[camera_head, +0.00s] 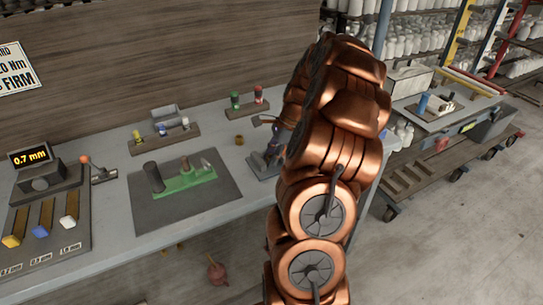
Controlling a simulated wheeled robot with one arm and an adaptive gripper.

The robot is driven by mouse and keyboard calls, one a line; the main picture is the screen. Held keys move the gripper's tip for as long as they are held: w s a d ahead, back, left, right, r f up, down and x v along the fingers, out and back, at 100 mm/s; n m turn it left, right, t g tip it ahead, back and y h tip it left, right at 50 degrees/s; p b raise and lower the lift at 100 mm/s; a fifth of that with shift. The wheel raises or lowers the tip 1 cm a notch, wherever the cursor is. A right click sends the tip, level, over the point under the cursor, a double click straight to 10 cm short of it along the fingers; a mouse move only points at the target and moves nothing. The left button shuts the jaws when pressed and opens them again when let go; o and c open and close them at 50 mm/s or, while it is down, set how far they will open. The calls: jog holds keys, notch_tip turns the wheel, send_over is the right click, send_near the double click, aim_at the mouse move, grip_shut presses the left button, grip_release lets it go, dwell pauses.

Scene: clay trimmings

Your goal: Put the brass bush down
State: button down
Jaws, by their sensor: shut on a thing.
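My copper-coloured arm (325,150) rises across the middle of the camera_head view and bends over at the top. It hides my gripper, so I cannot make out its fingers or anything between them. A small brass-coloured piece (239,140) shows on the grey workbench (115,210), left of my arm. I cannot tell whether it is the brass bush.
A dark mat (150,216) carries a green part (190,180) and a dark cylinder. Behind are wooden racks (165,138) with coloured pieces. A gauge with a display (30,158) stands at left. A blue-and-red fixture (262,160) is partly hidden by my arm.

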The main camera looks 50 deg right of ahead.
jog(key=shift+f, duration=0.15)
jog(key=c, duration=1.2)
grip_release()
jog(key=shift+o, duration=0.2)
jog(key=b+v, duration=0.2)
jog(key=v, duration=1)
jog(key=shift+r, duration=0.25)
jog(key=shift+w+a, duration=0.1)
